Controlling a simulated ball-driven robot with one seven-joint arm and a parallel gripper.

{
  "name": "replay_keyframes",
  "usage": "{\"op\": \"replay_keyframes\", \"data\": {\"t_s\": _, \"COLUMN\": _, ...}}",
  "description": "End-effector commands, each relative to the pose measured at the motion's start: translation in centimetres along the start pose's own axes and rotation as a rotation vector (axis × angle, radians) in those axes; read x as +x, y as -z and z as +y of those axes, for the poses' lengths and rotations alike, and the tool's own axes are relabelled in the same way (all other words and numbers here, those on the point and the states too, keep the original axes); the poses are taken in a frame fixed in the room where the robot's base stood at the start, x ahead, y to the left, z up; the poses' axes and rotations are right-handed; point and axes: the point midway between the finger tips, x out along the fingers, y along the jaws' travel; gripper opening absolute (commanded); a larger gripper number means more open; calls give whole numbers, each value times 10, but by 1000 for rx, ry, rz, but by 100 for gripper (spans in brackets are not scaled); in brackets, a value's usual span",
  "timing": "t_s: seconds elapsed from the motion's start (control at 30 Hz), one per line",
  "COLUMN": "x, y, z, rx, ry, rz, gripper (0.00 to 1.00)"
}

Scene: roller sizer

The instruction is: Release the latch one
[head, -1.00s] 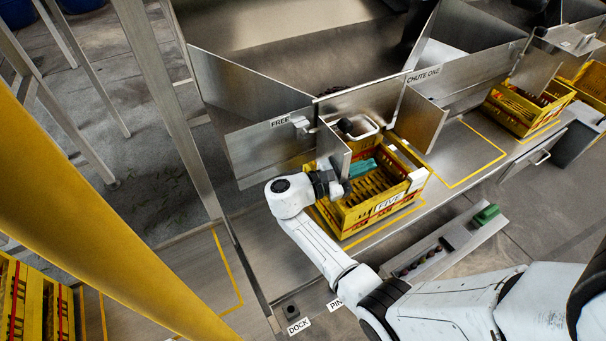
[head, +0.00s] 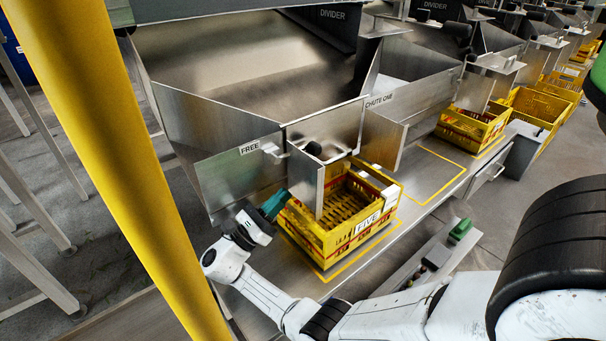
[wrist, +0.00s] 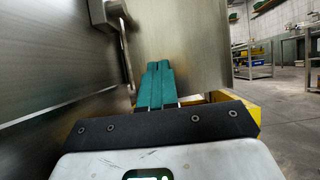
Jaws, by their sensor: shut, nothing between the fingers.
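The latch (head: 272,151) is a small grey fitting on the steel chute front, just right of the FREE label (head: 250,147). It also shows in the wrist view (wrist: 121,27), at upper left, beyond and to the left of my fingers. My gripper (head: 283,196) has teal fingers, shut together and empty, at the left edge of the yellow crate marked FIVE (head: 350,236). In the wrist view the fingers (wrist: 155,72) point at a steel plate and appear apart from the latch.
A steel plate (head: 306,181) juts out right of the latch, above the crate. Another plate (head: 383,141) stands farther right. A yellow post (head: 115,150) crosses the left of the head view. A yellow-outlined crate spot (head: 425,180) is empty.

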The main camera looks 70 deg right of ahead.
Motion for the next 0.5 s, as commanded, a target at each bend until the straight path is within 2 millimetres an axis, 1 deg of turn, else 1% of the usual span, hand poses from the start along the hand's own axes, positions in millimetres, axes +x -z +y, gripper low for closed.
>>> {"op": "replay_keyframes", "data": {"t_s": 0.17, "x": 15, "y": 1, "z": -1, "rx": 1, "ry": 5, "rz": 1, "gripper": 0}}
{"op": "replay_keyframes", "data": {"t_s": 0.5, "x": 72, "y": 2, "z": -1, "rx": 1, "ry": 4, "rz": 1, "gripper": 0}}
